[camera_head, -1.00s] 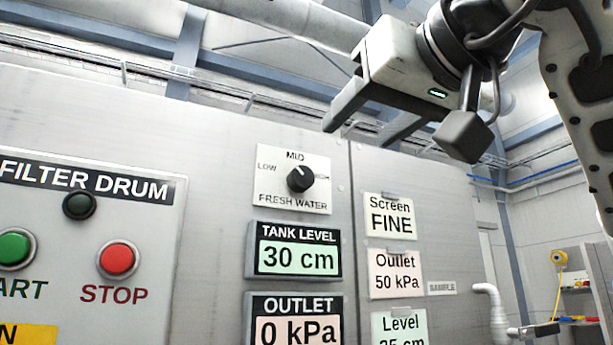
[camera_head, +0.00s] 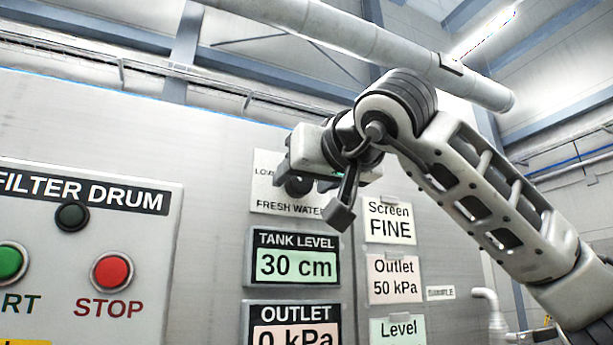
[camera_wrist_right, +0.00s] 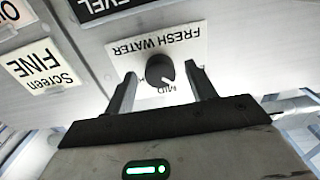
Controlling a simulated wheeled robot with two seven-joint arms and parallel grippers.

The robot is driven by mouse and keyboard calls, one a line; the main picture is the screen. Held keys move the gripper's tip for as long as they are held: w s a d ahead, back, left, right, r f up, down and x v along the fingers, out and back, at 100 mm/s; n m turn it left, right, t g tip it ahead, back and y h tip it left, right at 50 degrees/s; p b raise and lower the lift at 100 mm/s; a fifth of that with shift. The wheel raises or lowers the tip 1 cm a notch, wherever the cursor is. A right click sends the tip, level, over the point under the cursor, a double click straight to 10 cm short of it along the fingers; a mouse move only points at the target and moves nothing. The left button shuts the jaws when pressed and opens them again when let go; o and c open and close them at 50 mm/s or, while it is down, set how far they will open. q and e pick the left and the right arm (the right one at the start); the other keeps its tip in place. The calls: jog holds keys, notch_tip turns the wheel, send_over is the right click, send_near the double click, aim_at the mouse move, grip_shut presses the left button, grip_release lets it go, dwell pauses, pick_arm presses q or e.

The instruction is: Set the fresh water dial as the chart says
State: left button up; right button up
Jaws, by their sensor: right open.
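The fresh water dial is a black knob (camera_wrist_right: 160,71) on a white plate (camera_head: 268,205) marked FRESH WATER. In the head view my right gripper (camera_head: 297,172) covers most of the knob and the plate's upper right. In the right wrist view the open right gripper (camera_wrist_right: 162,88) has one finger on each side of the knob, with gaps to it; I cannot tell how deep they reach. The knob's white mark points to the lower right in that upside-down view, near MID. Chart notes (camera_head: 390,220) read Screen FINE, Outlet 50 kPa and Level, its value cut off. My left gripper is not in view.
Below the dial are displays, TANK LEVEL 30 cm (camera_head: 295,266) and OUTLET 0 kPa (camera_head: 292,328). The FILTER DRUM panel (camera_head: 150,240) at the left has a red STOP button (camera_head: 112,271) and a green button (camera_head: 10,262). A pipe (camera_head: 330,30) runs overhead.

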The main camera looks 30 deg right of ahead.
jog(key=shift+c, duration=0.4)
jog(key=c, duration=0.9)
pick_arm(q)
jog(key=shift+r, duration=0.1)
